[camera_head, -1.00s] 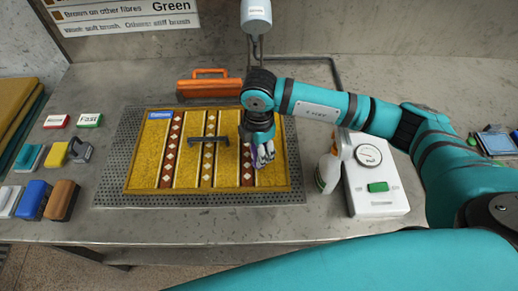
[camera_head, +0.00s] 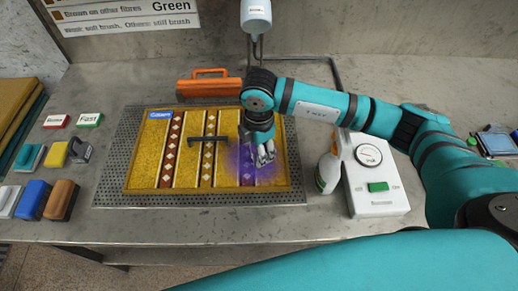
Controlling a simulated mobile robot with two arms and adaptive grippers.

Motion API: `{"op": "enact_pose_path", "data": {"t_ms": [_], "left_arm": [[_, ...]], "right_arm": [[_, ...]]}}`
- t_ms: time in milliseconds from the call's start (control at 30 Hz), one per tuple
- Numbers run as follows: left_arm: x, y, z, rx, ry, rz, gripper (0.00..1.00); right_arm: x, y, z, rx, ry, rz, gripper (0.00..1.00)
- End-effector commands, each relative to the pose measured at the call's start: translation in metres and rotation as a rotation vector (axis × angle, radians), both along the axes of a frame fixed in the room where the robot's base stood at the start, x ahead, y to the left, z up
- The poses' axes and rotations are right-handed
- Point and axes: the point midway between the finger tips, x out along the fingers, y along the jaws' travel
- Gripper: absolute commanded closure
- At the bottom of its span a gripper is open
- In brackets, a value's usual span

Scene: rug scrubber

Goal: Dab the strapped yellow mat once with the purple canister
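The yellow mat (camera_head: 140,165) lies flat in a frame on the perforated tray, with red-brown patterned bands running along it. A dark handle-like strap (camera_head: 208,139) crosses its middle, and a blue label (camera_head: 160,115) is at its upper left corner. My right gripper (camera_head: 266,154) points down over the right part of the mat. A purple tint (camera_head: 246,169) shows on the mat around and left of its fingertips. I cannot make out a purple canister or whether the fingers hold one. My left gripper is not in view.
An orange-handled tool (camera_head: 208,86) lies behind the mat. A white spray bottle (camera_head: 328,172) and a white dial box (camera_head: 375,190) stand to the right. Several brushes or blocks (camera_head: 62,200) and the red (camera_head: 56,121) and green (camera_head: 90,120) labels lie left. The front counter strip is clear.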

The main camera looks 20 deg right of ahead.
Motion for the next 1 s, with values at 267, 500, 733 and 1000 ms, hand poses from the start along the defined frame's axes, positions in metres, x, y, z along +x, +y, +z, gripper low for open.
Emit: {"op": "enact_pose_path", "data": {"t_ms": [267,500,733,1000], "left_arm": [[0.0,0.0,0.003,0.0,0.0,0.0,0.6],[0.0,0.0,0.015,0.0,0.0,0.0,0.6],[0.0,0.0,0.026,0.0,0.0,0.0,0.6],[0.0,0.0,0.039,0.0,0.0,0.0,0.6]], "right_arm": [[-0.001,0.0,0.003,-0.001,0.004,0.001,0.89],[-0.001,0.0,0.021,0.0,0.002,0.001,0.89],[0.0,0.0,0.037,0.0,0.002,0.001,0.89],[0.0,0.0,0.056,0.001,0.0,0.0,0.89]]}}
